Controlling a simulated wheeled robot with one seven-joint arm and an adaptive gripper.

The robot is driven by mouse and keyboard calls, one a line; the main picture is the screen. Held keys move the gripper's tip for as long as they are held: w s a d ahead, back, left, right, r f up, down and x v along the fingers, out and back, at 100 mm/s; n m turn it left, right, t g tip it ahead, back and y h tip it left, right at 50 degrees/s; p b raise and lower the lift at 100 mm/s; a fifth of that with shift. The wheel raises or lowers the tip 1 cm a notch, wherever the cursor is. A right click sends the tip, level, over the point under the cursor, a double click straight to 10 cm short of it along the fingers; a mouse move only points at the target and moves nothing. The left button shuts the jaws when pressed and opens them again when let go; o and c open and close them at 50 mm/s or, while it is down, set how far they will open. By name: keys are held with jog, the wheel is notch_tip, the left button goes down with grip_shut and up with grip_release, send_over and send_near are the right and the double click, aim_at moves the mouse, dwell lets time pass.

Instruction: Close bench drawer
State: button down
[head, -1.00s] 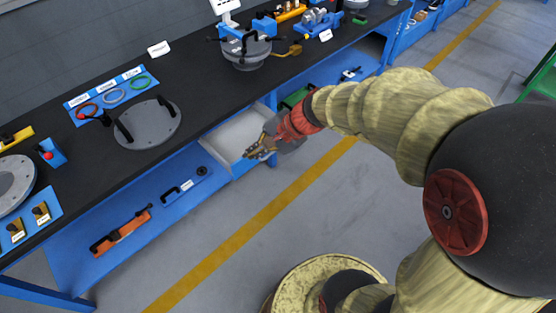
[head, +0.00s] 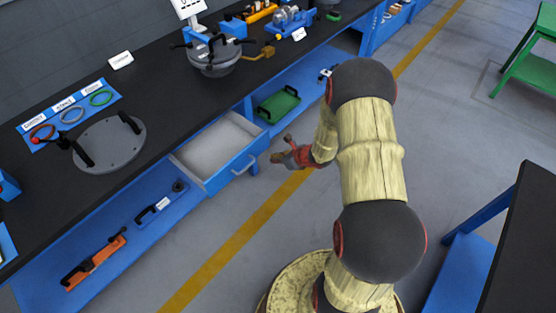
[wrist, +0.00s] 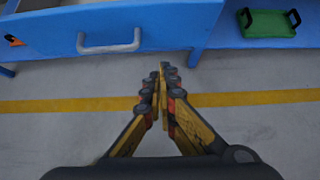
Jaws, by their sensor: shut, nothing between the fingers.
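The bench drawer (head: 214,150) is pulled out from under the black bench top, with its pale inside showing and looking empty. Its blue front and grey bar handle (head: 244,165) face the aisle. In the wrist view the drawer front (wrist: 165,25) and handle (wrist: 109,42) lie at the top left. My gripper (head: 280,157) is shut and empty, out in front of the drawer and to the right of the handle, apart from it. In the wrist view its fingertips (wrist: 164,68) meet below and right of the handle, over the floor.
A green tray (head: 278,104) sits on the lower shelf right of the drawer. An orange tool (head: 94,262) and a black-handled part (head: 153,209) lie on the shelf to the left. A second dark-topped table (head: 515,250) stands at right. The floor before the drawer is clear.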

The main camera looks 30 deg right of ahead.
aim_at(255, 155)
jog(key=w+f, duration=0.1)
jog(key=w, duration=0.1)
jog(key=w+a+f+b, duration=0.1)
jog(key=w, duration=0.1)
jog(key=w+a+f+b, duration=0.1)
jog(key=w, duration=0.2)
jog(key=shift+w+a+f, duration=0.1)
jog(key=shift+a+f, duration=0.15)
jog(key=shift+w, duration=0.1)
jog(key=w+a, duration=0.2)
jog(key=w, duration=0.6)
jog(key=w+a+p, duration=0.1)
jog(key=w+a, duration=0.2)
jog(key=w, duration=0.4)
jog(key=w+a+p, duration=0.1)
jog(key=w+a, duration=0.1)
jog(key=w, duration=0.6)
jog(key=shift+w+a, duration=0.35)
jog(key=shift+a, duration=0.05)
jog(key=shift+w+r, duration=0.1)
jog(key=shift+w, duration=0.05)
